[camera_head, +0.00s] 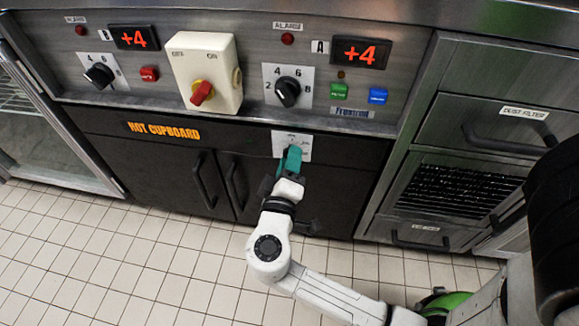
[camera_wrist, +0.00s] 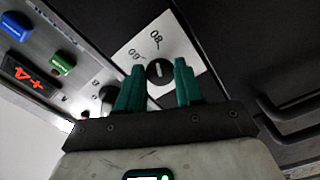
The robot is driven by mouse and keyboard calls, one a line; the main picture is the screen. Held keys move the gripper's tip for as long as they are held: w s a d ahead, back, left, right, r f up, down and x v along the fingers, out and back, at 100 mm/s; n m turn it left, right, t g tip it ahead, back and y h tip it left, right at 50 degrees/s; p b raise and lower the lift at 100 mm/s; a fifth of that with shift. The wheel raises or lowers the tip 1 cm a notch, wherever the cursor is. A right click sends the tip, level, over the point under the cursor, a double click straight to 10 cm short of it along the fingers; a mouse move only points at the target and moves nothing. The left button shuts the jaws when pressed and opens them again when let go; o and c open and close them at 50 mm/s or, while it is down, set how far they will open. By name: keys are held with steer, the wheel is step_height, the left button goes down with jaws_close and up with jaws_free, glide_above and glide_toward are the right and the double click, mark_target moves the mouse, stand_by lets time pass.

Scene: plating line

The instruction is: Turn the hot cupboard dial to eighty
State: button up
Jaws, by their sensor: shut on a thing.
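The hot cupboard dial (camera_wrist: 160,71) is a small black knob with a white line, on a white plate (camera_wrist: 185,42) in the wrist view. In the head view my gripper (camera_head: 291,160) covers the dial, and only part of the plate (camera_head: 304,148) shows.
The black hot cupboard doors (camera_head: 160,160) carry handles below the dial. Above is a steel panel with a white switch box (camera_head: 205,70), black knobs (camera_head: 288,90) and red displays (camera_head: 361,53). Steel drawers (camera_head: 470,125) stand at right. Tiled floor (camera_head: 100,260) lies open in front.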

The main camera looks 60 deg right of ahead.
steer(key=shift+f+m, duration=0.1)
steer(key=shift+m, duration=0.3)
steer(key=o, duration=1)
steer(key=p+v, duration=0.2)
steer(key=v, duration=0.9)
